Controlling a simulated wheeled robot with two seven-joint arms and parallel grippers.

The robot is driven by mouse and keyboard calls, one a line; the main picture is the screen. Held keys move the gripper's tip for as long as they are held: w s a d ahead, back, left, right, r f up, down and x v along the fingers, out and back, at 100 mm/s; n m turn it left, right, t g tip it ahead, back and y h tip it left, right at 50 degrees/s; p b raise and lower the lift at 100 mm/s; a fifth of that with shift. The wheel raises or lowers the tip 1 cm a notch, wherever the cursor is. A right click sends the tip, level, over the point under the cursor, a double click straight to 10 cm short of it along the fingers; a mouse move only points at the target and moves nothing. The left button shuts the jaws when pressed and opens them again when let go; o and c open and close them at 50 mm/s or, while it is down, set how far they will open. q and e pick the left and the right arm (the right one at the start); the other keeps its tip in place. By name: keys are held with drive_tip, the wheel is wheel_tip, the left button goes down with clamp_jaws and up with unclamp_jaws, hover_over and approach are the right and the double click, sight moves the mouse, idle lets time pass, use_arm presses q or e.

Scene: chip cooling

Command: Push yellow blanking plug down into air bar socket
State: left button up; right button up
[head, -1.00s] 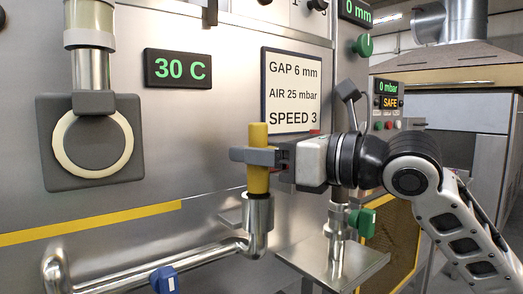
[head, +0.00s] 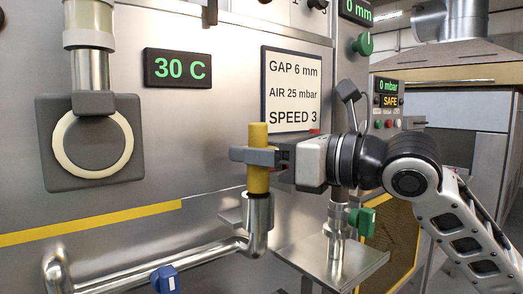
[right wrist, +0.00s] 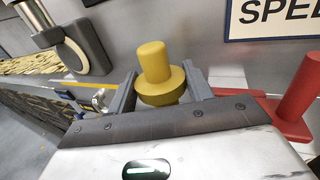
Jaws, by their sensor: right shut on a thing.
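The yellow blanking plug (head: 258,145) stands upright at the top of the metal air bar socket (head: 257,215), its lower end meeting the socket's rim. How deep it sits inside is hidden. My right gripper (head: 256,157) is shut around the plug from the right, fingers level. In the right wrist view the plug (right wrist: 155,68) shows a narrow top and a wider flange between the two fingers (right wrist: 160,92). My left gripper is not in view.
A metal pipe (head: 160,265) with a blue valve handle (head: 165,280) runs left from the socket. A steel shelf (head: 345,262) with a green-handled valve (head: 362,221) stands at right. The machine panel (head: 210,120) is close behind. A red post (right wrist: 300,90) shows in the right wrist view.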

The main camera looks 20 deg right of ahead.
idle(0.4)
idle(0.4)
drive_tip(key=shift+p, duration=0.5)
drive_tip(key=shift+f+b, duration=0.45)
drive_tip(key=shift+f, duration=0.1)
drive_tip(key=o, duration=1.1)
drive_tip(key=shift+c, duration=0.2)
drive_tip(key=shift+f, duration=0.15)
